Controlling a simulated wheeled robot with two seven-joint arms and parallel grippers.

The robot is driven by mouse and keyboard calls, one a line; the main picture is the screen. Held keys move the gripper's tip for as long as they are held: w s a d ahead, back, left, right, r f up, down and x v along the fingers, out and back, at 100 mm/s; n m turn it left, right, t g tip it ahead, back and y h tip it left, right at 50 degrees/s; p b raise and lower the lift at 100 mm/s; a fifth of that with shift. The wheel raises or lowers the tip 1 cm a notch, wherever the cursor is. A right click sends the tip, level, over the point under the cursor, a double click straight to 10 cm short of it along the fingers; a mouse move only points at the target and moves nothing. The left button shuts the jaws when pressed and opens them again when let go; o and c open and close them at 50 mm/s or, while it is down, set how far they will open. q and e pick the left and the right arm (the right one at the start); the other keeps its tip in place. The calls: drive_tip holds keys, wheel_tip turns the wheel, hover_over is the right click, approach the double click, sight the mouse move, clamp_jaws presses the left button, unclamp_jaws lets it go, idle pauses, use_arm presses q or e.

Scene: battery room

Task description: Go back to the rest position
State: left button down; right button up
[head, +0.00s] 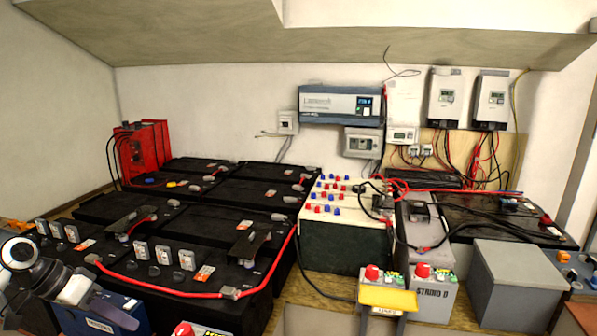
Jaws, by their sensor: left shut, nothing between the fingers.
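My left gripper (112,309) is at the lower left of the head view, its arm coming in from the left edge. Its dark fingers are closed with nothing between them. They show in front of a blue box-like battery (75,318) at the front left; I cannot tell whether they touch it. My right gripper is not in view.
Black batteries (215,222) joined by a red cable (160,287) fill the left and middle. A red unit (141,150) stands behind. A grey box (515,275) is at right. A yellow-topped item (387,299) stands front centre. Inverters (341,104) hang on the wall.

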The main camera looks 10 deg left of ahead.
use_arm(q)
drive_tip(key=s+d+f+y, duration=0.1)
drive_tip(key=s+d+f, duration=0.1)
drive_tip(key=d+f, duration=0.35)
drive_tip(key=s+d+f, duration=0.2)
drive_tip(key=f, duration=0.7)
drive_tip(key=s+d+f+y, duration=0.1)
drive_tip(key=d+f, duration=0.3)
drive_tip(key=f, duration=0.3)
drive_tip(key=s+d+f+t, duration=0.1)
drive_tip(key=s+d+f, duration=0.55)
drive_tip(key=d, duration=0.25)
drive_tip(key=s+d+r+t+y, duration=0.1)
drive_tip(key=s+d+r+t, duration=0.2)
drive_tip(key=s+d, duration=0.4)
drive_tip(key=shift+s+r, duration=0.25)
drive_tip(key=shift+s, duration=0.9)
drive_tip(key=shift+d, duration=0.1)
